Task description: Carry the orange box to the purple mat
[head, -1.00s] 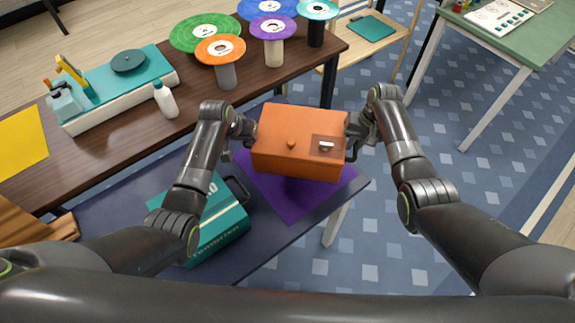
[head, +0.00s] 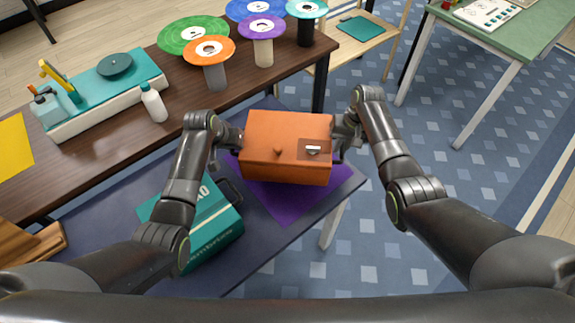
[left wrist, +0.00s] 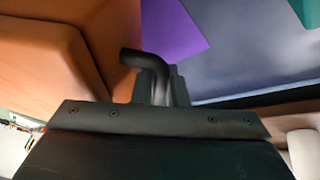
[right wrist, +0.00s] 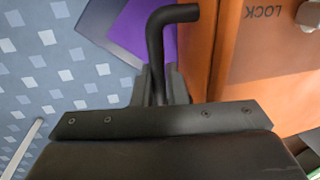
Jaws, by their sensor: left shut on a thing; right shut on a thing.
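The orange box (head: 288,140) with a small latch on its front is held level between my two grippers in the head view. My left gripper (head: 233,136) is shut on the black handle (left wrist: 134,57) at its left side. My right gripper (head: 343,135) is shut on the black handle (right wrist: 157,38) at its right side. The purple mat (head: 290,206) lies on the dark blue table below the box, which hides its middle and back. The mat also shows in the left wrist view (left wrist: 172,32), with a gap apparent between box and mat.
A teal case (head: 212,238) stands on the blue table (head: 265,246), left of the mat and near my left arm. Behind, a brown table (head: 190,98) holds colored discs on posts, a white bottle (head: 153,103) and a teal-topped device. Open floor lies to the right.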

